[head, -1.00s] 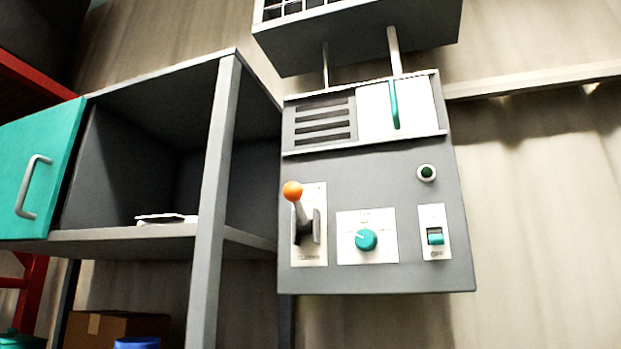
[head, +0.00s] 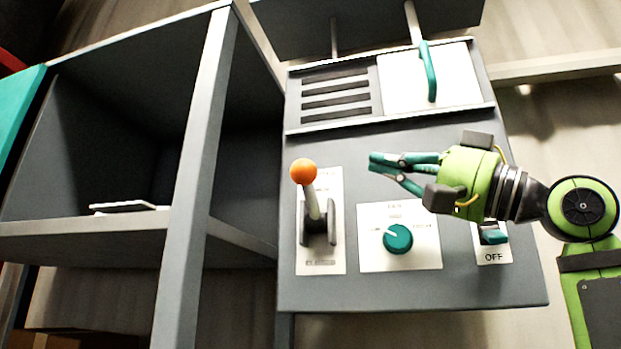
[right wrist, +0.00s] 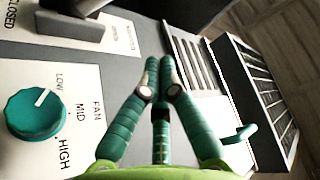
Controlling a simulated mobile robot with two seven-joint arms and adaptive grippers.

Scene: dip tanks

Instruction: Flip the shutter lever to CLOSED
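The shutter lever (head: 315,201) has an orange ball knob on a grey stem. It points up on its white plate, away from the plate's lower label, which is too small to read in the head view. In the right wrist view, the lever's grey bracket (right wrist: 72,24) shows at the top left, near the word CLOSED; the knob is out of that view. My right gripper (head: 374,163) is right of the knob and apart from it, pointing left, with fingertips together and nothing between them. The fingers also show in the right wrist view (right wrist: 159,68). My left gripper is not in view.
The panel also has a teal fan knob (head: 398,239), a rocker switch (head: 493,236) marked OFF behind my gripper, and a white shutter plate with a teal handle (head: 429,72). A grey shelf post (head: 197,170) stands left of the panel.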

